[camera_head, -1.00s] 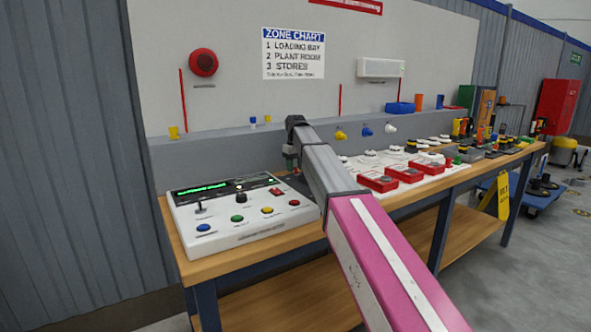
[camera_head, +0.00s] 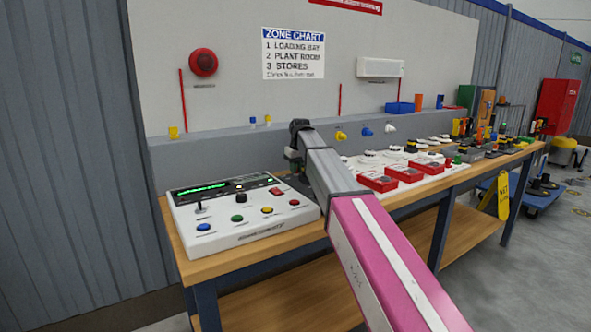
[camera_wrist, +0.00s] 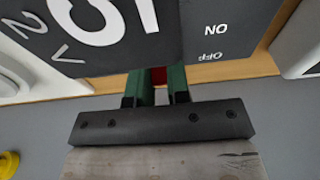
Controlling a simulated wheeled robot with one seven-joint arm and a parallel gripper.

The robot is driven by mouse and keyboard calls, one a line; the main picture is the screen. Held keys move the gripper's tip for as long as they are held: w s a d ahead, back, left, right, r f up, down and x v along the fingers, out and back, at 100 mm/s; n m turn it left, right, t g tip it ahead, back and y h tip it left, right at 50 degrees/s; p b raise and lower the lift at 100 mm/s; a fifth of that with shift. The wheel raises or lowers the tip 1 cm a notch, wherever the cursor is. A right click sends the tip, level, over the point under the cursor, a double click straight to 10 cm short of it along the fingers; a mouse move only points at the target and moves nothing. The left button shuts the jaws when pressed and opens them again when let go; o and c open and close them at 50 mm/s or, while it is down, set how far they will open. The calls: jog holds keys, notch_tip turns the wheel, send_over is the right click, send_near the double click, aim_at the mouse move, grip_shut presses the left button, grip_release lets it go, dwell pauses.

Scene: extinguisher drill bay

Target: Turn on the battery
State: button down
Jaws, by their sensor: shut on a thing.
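The battery (camera_wrist: 220,25) is a dark grey box with large white characters and the words ON and OFF on its face, at the top of the wrist view. My gripper (camera_wrist: 157,75) has green fingers reaching to the battery's near edge. They are shut on a small red part (camera_wrist: 159,76), seemingly its switch, mostly hidden between them. Which way the red part is set cannot be told.
A white control panel (camera_head: 230,235) with coloured buttons and a green-lit display stands on the wooden bench left of my arm. Red call-point boxes (camera_head: 377,182) and white detectors (camera_head: 370,157) lie to the right. A grey ledge (camera_head: 215,148) runs behind.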

jog(key=shift+s+d+t+y, duration=0.15)
jog(key=shift+s+t+y, duration=0.15)
jog(key=shift+t+y, duration=0.45)
jog(key=shift+h, duration=0.25)
jog(key=c, duration=1.1)
grip_release()
jog(key=v, duration=1)
jog(key=shift+s+d+r, duration=0.15)
jog(key=shift+s+r, duration=0.05)
jog(key=shift+r, duration=0.1)
